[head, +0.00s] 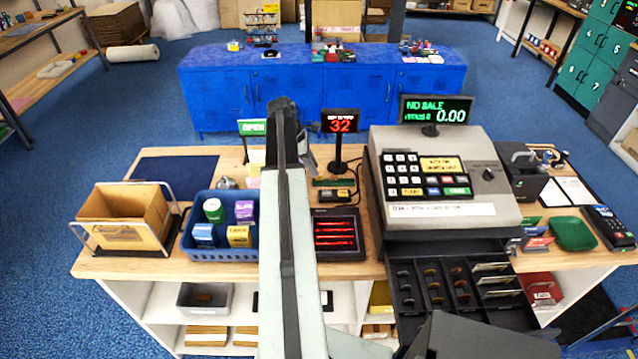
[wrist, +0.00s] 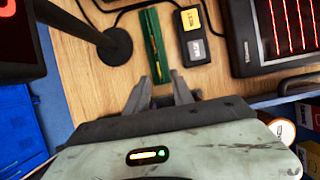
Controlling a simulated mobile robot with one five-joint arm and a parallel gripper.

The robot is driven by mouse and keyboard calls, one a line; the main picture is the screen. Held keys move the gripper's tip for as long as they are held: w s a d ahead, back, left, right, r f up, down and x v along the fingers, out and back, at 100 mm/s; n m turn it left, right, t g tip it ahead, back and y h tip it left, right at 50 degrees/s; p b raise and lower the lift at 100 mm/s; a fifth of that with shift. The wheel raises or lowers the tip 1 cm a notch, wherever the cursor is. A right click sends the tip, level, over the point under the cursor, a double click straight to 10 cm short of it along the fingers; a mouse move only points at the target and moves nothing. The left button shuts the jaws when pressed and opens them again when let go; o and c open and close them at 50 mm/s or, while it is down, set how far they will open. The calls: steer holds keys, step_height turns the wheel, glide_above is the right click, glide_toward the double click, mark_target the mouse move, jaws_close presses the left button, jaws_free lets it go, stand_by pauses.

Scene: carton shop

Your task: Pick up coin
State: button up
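Several small coin-like discs, brown and gold, lie in the compartments of the open black cash drawer (head: 407,318) in the head view. They are too small to tell apart. No coin shows clearly in the wrist view. In the head view my arm hides the gripper's fingers. The drawer is to the right of my arm.
The register (head: 440,215) stands above the drawer. A red-lit scanner (head: 338,235) and a pole display (head: 340,122) stand near my arm. A blue basket of small boxes (head: 222,250) and a carton (head: 125,215) are left. A green dish (head: 573,233) is right.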

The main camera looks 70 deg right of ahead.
steer(key=b+x, duration=0.2)
steer(key=x, duration=0.2)
steer(key=shift+w+f+b, duration=0.1)
steer(key=shift+w+b, duration=0.05)
steer(key=shift+b, duration=0.2)
jaws_close()
steer(key=shift+r, duration=0.25)
steer(key=shift+r+p, duration=0.6)
steer(key=shift+p, duration=0.25)
step_height(320, 180, up, 3)
steer(key=p, duration=0.3)
steer(key=s+a, duration=0.3)
steer(key=a, duration=0.1)
steer(key=s+a, duration=0.2)
steer(key=a, duration=0.3)
steer(key=s+a, duration=0.3)
steer(key=a, duration=0.1)
steer(key=shift+s+a+r+p, duration=0.2)
steer(key=shift+s+r+p, duration=0.1)
steer(key=shift+r+p, duration=0.05)
